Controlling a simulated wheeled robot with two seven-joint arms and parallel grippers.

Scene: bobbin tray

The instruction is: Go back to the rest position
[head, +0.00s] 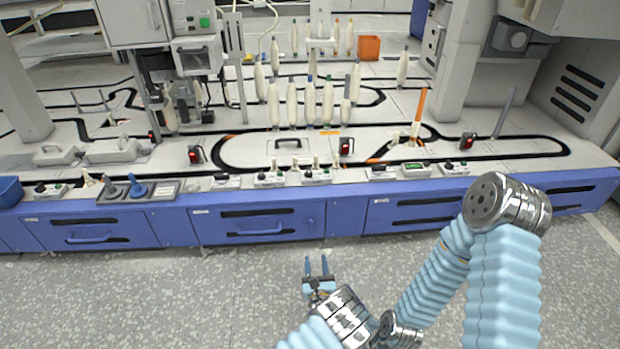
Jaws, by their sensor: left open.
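My left gripper (316,264) is in the lower middle of the head view, over the grey speckled floor in front of the bench. Its two blue fingers point toward the bench and stand apart, with nothing between them. It is clear of the blue drawer fronts. My right gripper is not in view. Several white bobbins (310,102) stand upright in rows on the middle of the bench, well beyond the gripper.
The white bench (240,160) has blue drawers (258,222) with handles along its front. Small control boxes and a grey-and-blue knobbed tray (135,192) line its front edge. An orange box (369,47) stands at the back. The floor (150,290) at lower left is free.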

